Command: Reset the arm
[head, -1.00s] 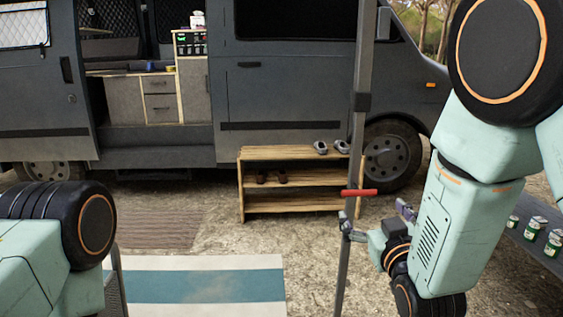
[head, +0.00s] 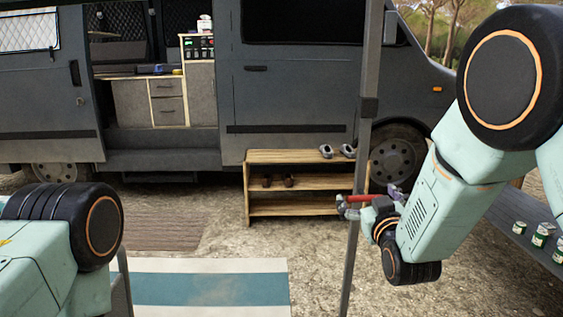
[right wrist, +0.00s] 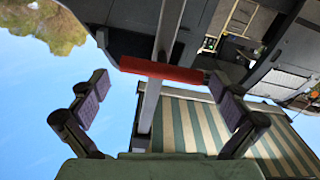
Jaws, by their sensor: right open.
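My right arm (head: 437,207) comes in from the right in the head view. Its gripper (head: 369,199) is open beside a grey upright pole (head: 369,75) with a red crossbar handle (head: 360,198). In the right wrist view the two fingers of my right gripper (right wrist: 160,98) stand wide apart, with purple pads. The red handle (right wrist: 162,70) shows across the gap beyond them, not gripped; contact cannot be told. My left arm (head: 62,235) shows at the lower left, but its gripper is out of view.
A grey van (head: 290,90) with an open side stands behind. A wooden rack (head: 300,157) with shoes is before it. A striped mat (head: 215,267) and a brown mat (head: 165,230) lie on the ground. Green-labelled cans (head: 542,235) stand on a surface at right.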

